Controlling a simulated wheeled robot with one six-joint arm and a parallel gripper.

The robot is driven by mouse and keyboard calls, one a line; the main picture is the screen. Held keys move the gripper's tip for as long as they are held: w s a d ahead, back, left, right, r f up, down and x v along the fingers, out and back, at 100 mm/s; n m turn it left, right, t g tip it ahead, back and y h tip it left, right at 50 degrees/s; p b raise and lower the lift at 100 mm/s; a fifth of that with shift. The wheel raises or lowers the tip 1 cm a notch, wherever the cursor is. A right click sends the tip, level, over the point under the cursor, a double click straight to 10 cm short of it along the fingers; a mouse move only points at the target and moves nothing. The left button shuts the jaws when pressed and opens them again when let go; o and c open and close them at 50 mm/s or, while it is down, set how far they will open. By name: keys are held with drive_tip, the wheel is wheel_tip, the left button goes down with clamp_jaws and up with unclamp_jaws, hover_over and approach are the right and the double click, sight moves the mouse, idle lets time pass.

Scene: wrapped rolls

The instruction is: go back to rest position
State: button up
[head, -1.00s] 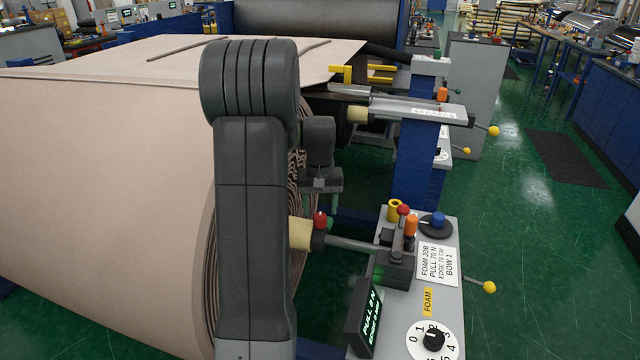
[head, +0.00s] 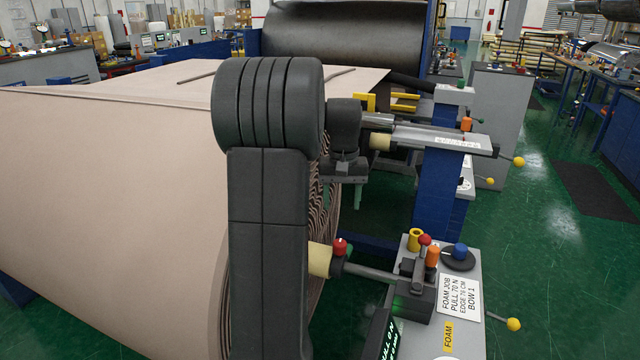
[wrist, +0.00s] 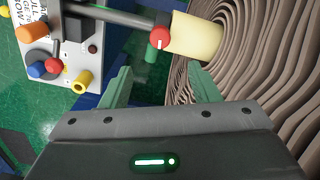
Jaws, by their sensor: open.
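My gripper (head: 342,198) hangs beside the end of the large beige roll (head: 110,190), above the roll's lower shaft. In the wrist view my gripper (wrist: 158,84) shows two green fingers spread apart with nothing between them. Ahead of the fingers in that view are the cream core end (wrist: 195,38) and a red knob (wrist: 160,38). My dark arm covers part of the roll's end in the head view.
A grey control panel (head: 470,325) with coloured knobs stands right of the roll. A blue post (head: 438,185) carries an upper bar (head: 440,137) with a yellow ball end. Open green floor (head: 560,270) lies to the right.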

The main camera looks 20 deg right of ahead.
sight(340, 242)
wheel_tip(340, 242, down, 14)
drive_tip(key=shift+p, duration=0.4)
idle(0.5)
